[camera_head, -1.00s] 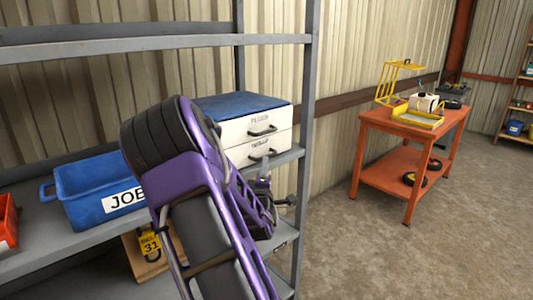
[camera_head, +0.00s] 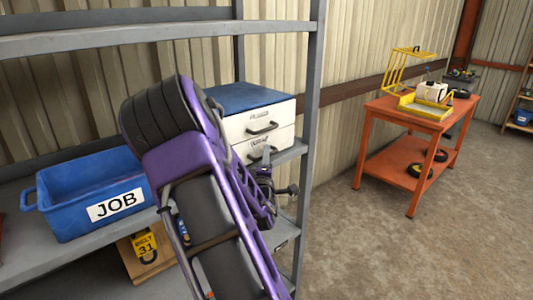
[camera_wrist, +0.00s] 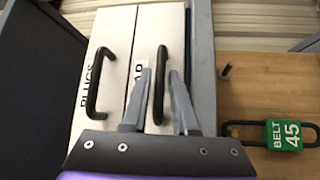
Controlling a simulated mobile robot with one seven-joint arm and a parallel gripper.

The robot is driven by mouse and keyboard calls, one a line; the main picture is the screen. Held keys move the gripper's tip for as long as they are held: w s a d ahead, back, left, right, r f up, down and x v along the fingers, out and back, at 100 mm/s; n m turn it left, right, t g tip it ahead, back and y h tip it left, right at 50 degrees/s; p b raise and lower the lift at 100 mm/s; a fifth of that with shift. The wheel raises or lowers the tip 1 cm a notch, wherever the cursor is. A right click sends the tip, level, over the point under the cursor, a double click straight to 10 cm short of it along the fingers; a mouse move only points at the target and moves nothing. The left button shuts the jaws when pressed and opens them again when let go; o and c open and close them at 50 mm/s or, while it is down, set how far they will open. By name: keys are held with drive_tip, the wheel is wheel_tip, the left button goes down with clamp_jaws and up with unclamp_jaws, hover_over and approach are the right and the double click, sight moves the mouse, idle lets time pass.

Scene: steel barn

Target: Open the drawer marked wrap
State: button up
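A white drawer unit with a blue top (camera_head: 245,97) stands on the grey shelf in the head view. Its upper drawer is marked PLUGS (camera_wrist: 85,100). The drawer beside it in the wrist view, below it in the head view, shows the letters "AP" of its label; the rest is hidden by a finger. This wrap drawer (camera_head: 284,141) looks shut and has a dark bar handle (camera_wrist: 160,80). My gripper (camera_wrist: 159,72) is open, one finger on each side of that handle in the wrist view. I cannot tell whether the fingers touch it. My arm partly hides the unit in the head view.
A blue JOB bin (camera_head: 90,195) sits on the shelf left of my arm. A grey shelf post (camera_head: 311,130) stands just right of the drawers.

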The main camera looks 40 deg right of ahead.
idle(0.3)
clamp_jaws()
drive_tip(key=shift+r, duration=0.1)
idle(1.2)
